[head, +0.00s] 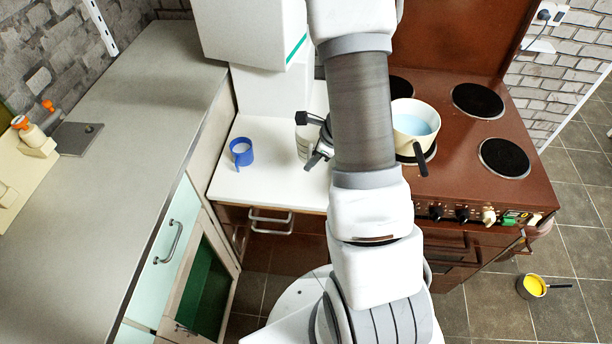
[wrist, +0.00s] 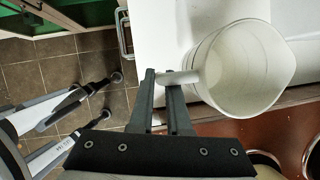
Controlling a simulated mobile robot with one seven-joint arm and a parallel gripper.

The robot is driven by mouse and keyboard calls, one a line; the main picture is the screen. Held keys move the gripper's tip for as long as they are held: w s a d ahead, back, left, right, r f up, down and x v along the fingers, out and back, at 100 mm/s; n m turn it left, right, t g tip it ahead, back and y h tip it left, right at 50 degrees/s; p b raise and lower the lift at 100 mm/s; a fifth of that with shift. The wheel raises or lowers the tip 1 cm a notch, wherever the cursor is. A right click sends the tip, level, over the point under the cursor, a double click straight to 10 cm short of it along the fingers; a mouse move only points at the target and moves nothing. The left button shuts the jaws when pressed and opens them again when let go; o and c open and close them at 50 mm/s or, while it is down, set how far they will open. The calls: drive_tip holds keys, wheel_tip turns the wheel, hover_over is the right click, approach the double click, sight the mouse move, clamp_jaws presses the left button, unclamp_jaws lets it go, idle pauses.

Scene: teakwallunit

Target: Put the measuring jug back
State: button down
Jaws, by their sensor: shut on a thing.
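The measuring jug (wrist: 240,72) is a pale, translucent jug, seen from above in the wrist view, and looks empty. My gripper (wrist: 168,76) is shut on its handle, with the jug body to the right of the fingers. In the head view the jug (head: 304,141) shows as a pale sliver with marks over the white worktop, left of my arm. My gripper (head: 318,155) is beside it, and my arm hides the rest. I cannot tell whether the jug touches the worktop.
A blue mug (head: 242,153) stands on the white worktop (head: 270,182), left of the jug. A cream saucepan (head: 413,126) with blue contents sits on the brown cooker (head: 455,175), right of my arm. A small pan (head: 532,286) with yellow contents is on the floor. The grey counter (head: 130,125) is mostly clear.

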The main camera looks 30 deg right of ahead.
wheel_tip(320, 180, down, 9)
drive_tip(key=shift+r+b, duration=0.15)
drive_tip(key=shift+b, duration=0.7)
drive_tip(key=shift+f, duration=0.2)
drive_tip(key=c, duration=0.9)
unclamp_jaws()
drive_tip(key=shift+r, duration=0.2)
